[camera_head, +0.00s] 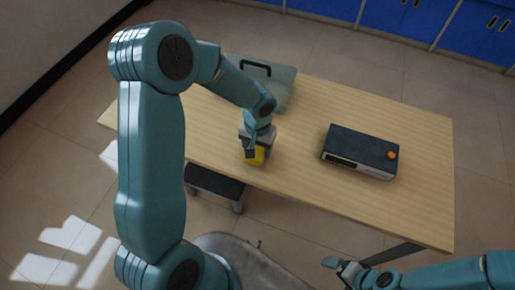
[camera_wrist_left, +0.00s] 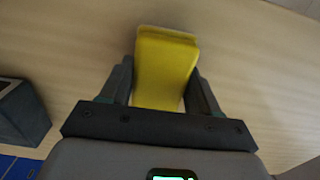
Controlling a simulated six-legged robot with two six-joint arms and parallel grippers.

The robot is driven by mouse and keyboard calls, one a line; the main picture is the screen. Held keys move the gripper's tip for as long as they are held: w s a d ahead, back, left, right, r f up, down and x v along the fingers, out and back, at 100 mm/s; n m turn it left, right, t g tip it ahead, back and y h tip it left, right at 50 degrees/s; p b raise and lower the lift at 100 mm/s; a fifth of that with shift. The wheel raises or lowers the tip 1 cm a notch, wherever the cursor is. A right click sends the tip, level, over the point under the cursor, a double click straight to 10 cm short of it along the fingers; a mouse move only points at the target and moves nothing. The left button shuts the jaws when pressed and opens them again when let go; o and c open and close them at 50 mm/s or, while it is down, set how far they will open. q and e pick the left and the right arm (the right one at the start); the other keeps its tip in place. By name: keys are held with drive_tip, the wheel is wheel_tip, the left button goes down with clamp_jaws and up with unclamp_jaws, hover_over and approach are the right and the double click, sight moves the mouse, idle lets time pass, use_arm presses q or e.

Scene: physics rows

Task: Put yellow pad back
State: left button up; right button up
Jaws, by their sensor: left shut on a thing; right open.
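The yellow pad (camera_head: 258,156) is at the near edge of the wooden table, below my left gripper (camera_head: 254,151). In the left wrist view the yellow pad (camera_wrist_left: 165,65) stands between the two dark fingers of my left gripper (camera_wrist_left: 160,85), which is shut on it. The pad's lower end is hidden behind the gripper body, and I cannot tell whether the pad touches the table. My right gripper (camera_head: 343,265) is open and empty in front of the table, low in the head view.
A black-topped box (camera_head: 362,148) with an orange knob sits on the table (camera_head: 420,205) at right. A grey-green case (camera_head: 275,78) with a black handle lies at the back left. A dark stool (camera_head: 213,182) stands before the table. The tabletop between is clear.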

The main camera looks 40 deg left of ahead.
use_arm(q)
drive_tip(key=shift+w+f, duration=0.1)
drive_tip(key=shift+f, duration=0.45)
drive_tip(key=shift+f, duration=0.1)
drive_tip(key=o, duration=1.1)
